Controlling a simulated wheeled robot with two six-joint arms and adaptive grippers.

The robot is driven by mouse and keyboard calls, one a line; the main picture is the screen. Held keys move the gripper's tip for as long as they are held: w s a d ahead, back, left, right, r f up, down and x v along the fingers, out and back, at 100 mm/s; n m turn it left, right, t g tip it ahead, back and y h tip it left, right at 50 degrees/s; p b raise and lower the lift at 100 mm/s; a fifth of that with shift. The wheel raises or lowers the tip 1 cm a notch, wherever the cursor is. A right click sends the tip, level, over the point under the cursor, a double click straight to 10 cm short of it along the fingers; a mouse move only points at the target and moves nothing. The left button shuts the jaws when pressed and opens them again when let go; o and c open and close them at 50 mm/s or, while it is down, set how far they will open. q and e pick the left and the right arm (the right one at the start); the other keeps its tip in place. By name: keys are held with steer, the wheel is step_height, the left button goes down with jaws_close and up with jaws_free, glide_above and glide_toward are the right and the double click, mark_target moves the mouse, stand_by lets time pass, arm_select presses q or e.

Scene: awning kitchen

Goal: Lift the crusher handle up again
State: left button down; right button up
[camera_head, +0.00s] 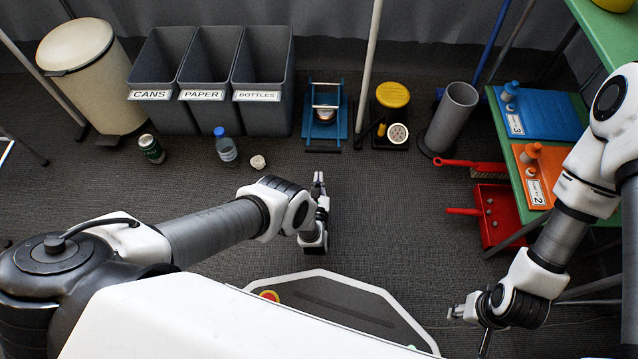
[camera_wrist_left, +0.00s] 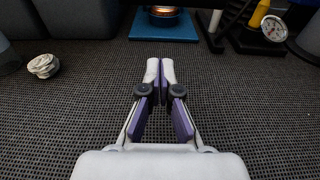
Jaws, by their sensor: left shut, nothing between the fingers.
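The crusher (camera_head: 324,133) stands on the floor at the back middle, with a blue base and a light metal frame. Its handle is hard to tell apart from the frame, so I cannot tell how high it stands. A round metallic thing (camera_head: 325,116) sits inside the frame. The left wrist view shows only the blue base (camera_wrist_left: 165,30) and the low part of that round thing. My left gripper (camera_head: 319,178) is shut and empty, in front of the crusher and apart from it; its tips show in the left wrist view (camera_wrist_left: 160,66). My right gripper (camera_head: 455,313) is low at the right.
Three grey bins (camera_head: 262,70) stand left of the crusher. A can (camera_head: 151,149), a bottle (camera_head: 226,147) and a crumpled white piece (camera_head: 258,162) are on the floor. A yellow-topped device (camera_head: 392,97) and a pole (camera_head: 369,60) stand close right. Floor before the crusher is clear.

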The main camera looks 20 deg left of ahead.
arm_select(q)
steer(key=b+x, duration=0.1)
steer(key=x, duration=0.1)
steer(key=b+x, duration=0.1)
steer(key=x, duration=0.1)
steer(key=b+x, duration=0.1)
steer(key=x, duration=0.1)
steer(key=shift+a+f, duration=0.1)
steer(key=shift+f, duration=0.25)
step_height(320, 180, up, 4)
steer(key=shift+r+p, duration=0.2)
steer(key=shift+p, duration=0.45)
arm_select(e)
step_height(320, 180, down, 2)
steer(key=shift+f, duration=0.25)
arm_select(q)
steer(key=shift+r, duration=0.1)
